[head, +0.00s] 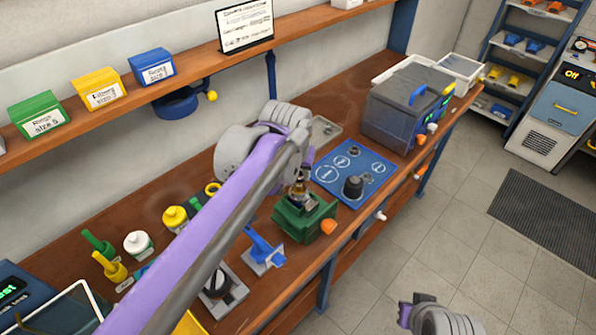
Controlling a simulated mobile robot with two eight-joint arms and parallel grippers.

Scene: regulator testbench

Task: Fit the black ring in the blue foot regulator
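My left arm reaches across the bench from the lower left. Its gripper (303,172) is just above a green vise (304,217), partly hidden behind my wrist. A small brass and grey part (300,192) stands upright in the vise, close below or between the fingers; I cannot tell if they touch it. A blue mat (327,176) with white circles carries a black knobbed part (353,187) and smaller dark parts. I cannot pick out the black ring or a blue foot for certain. My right gripper (407,311) is low at the bottom right, off the bench; its fingers are unclear.
A blue tool on a pale base (264,252) stands left of the vise. A dark grey box with blue handle (408,105) stands at the far right. Yellow and white bottles (138,244) are at the left. Green, yellow and blue boxes (151,66) line the shelf.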

